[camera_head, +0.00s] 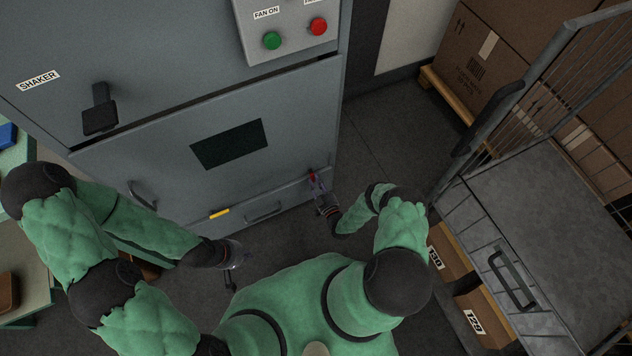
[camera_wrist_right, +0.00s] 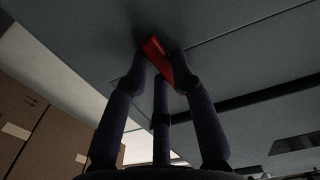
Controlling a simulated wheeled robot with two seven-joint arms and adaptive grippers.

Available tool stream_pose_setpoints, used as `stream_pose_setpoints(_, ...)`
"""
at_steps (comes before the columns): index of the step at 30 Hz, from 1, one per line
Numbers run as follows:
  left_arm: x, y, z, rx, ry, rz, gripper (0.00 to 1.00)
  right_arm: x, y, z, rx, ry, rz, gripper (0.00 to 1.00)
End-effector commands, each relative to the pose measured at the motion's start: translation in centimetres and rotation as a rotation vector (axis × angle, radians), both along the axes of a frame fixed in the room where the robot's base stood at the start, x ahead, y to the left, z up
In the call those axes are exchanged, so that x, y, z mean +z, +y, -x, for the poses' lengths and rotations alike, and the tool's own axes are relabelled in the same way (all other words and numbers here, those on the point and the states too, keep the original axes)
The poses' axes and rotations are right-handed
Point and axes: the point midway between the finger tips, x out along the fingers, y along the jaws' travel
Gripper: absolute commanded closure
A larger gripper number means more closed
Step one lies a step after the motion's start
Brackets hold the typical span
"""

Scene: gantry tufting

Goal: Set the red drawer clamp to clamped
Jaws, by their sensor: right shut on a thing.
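The red drawer clamp (camera_head: 312,176) is on the front of the grey cabinet, near its lower right corner. In the right wrist view the red clamp (camera_wrist_right: 158,58) shows between the fingertips, tilted, against the grey panel. My right gripper (camera_head: 319,192) is shut on it; the fingers (camera_wrist_right: 160,68) hide part of the handle. I cannot tell from the frames which position the clamp is in. My left gripper (camera_head: 240,253) hangs low in front of the cabinet, away from the clamp, with nothing seen in it; its finger opening is too small to tell.
The cabinet front has a drawer handle (camera_head: 263,213), a yellow tag (camera_head: 219,214), a dark window (camera_head: 229,144) and a black SHAKER lever (camera_head: 100,110). A wire cart (camera_head: 540,240) stands close on the right. Boxes (camera_head: 470,312) sit low beside it. Floor between cabinet and cart is clear.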

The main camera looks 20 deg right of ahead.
Motion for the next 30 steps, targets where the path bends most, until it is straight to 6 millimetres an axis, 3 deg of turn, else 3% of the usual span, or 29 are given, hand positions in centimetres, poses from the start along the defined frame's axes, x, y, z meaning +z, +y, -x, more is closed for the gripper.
stream_pose_setpoints(9,-0.01,0.01,0.0,0.0,0.0,0.0,1.0,-0.13,0.43,0.02,0.0,0.006,-0.102,1.0)
stream_pose_setpoints(23,-0.01,0.01,-0.01,0.0,0.0,0.0,1.0,-0.14,0.5,0.04,0.0,0.006,-0.117,1.0)
stream_pose_setpoints(24,-0.01,0.01,-0.01,0.0,0.0,0.0,1.0,-0.14,0.5,0.03,0.0,0.006,-0.116,0.67)
stream_pose_setpoints(26,-0.01,0.01,-0.01,0.0,0.0,0.0,1.0,-0.13,0.51,0.03,0.0,0.006,-0.116,0.51)
stream_pose_setpoints(30,-0.01,0.01,0.0,0.0,0.0,0.0,1.0,-0.12,0.49,0.03,0.0,0.005,-0.115,0.51)
